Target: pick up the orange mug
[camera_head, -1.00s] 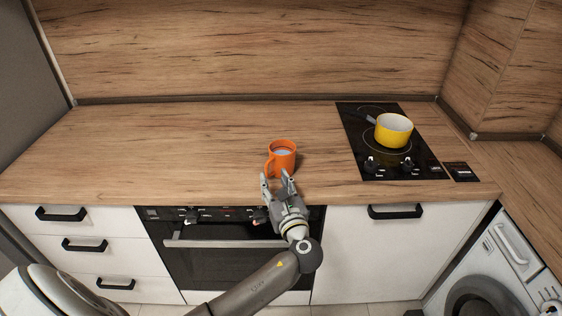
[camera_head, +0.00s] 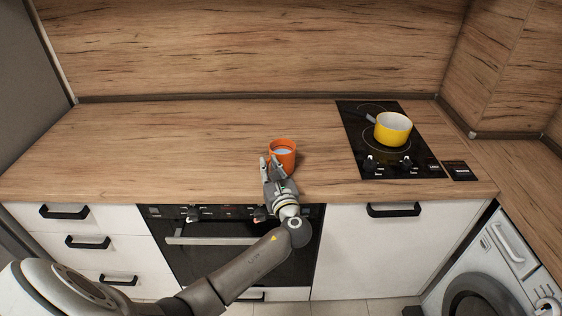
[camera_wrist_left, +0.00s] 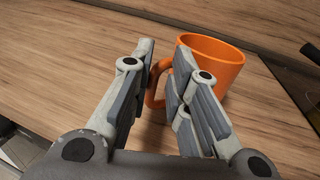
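The orange mug (camera_head: 283,152) stands upright on the wooden counter, near its front edge. Something pale shows inside it in the head view. In the left wrist view the mug (camera_wrist_left: 212,62) is just beyond the fingertips, and its handle (camera_wrist_left: 156,84) points left, showing in the gap between the fingers. My left gripper (camera_head: 271,163) is at the near side of the mug, low over the counter. Its fingers (camera_wrist_left: 164,58) are apart, with the handle between them and not visibly clamped. The right finger overlaps the mug's body in view; contact cannot be told. My right gripper is not in view.
A black hob (camera_head: 364,147) on the right carries a yellow saucepan (camera_head: 393,129). The wooden counter (camera_head: 160,145) is clear to the left of the mug. An oven (camera_head: 190,259) and white drawers lie below the front edge.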

